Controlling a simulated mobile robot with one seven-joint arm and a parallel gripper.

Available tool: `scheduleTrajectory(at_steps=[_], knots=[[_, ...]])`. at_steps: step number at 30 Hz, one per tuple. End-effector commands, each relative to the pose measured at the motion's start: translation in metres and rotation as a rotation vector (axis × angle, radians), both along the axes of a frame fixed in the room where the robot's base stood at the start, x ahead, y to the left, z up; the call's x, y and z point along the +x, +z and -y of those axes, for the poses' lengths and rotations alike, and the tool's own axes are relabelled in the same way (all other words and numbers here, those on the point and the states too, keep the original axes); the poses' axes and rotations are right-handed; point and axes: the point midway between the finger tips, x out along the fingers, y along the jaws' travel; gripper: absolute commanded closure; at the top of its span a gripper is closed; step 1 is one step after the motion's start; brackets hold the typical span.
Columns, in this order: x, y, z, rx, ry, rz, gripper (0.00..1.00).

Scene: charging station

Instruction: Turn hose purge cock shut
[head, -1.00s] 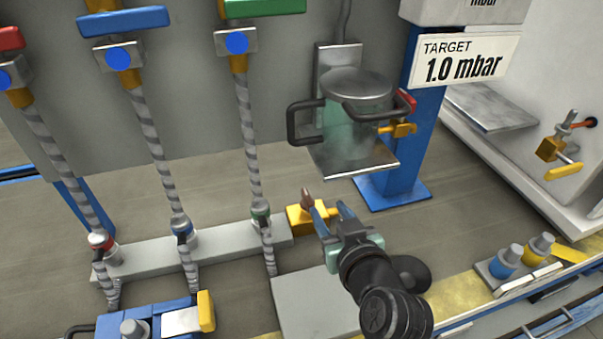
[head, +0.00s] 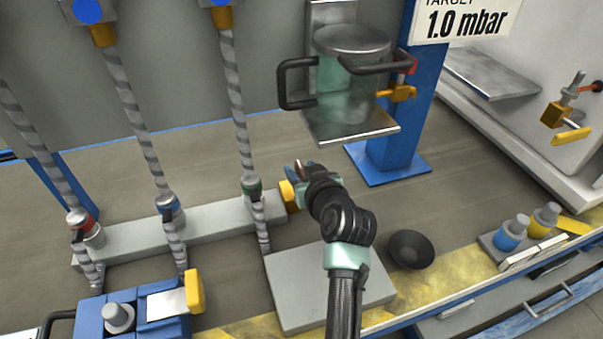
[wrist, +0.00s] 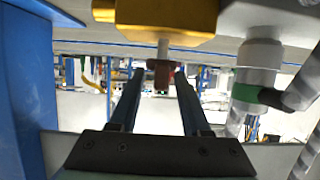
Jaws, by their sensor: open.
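The purge cock is a yellow block (head: 288,196) at the right end of the grey hose rail (head: 140,240), partly hidden behind my gripper in the head view. The wrist view shows the yellow body (wrist: 165,14) at the top, with a pale stem and a reddish-brown handle (wrist: 161,76) pointing towards me. My gripper (wrist: 160,88) is open. Its two fingers lie on either side of the handle in the picture, with a gap visible at each side. In the head view my gripper (head: 300,176) is right at the cock, its fingertips mostly hidden.
A green-collared hose fitting (head: 251,188) stands close left of the cock. A glass vessel with black handles (head: 345,70) is behind. A blue post (head: 395,140) stands to the right. A grey plate (head: 300,290) and black bowl (head: 410,249) lie in front.

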Motion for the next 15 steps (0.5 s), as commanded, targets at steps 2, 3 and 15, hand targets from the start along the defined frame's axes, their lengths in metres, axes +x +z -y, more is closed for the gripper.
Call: scheduleTrajectory(at_steps=[2,3,15], knots=[[0.0019,-0.0014,-0.0009,0.000,0.000,-0.001,0.53],[0.0023,-0.0013,-0.0010,0.000,0.000,-0.001,0.53],[0.0020,-0.0009,-0.0007,0.000,0.000,-0.001,0.87]])
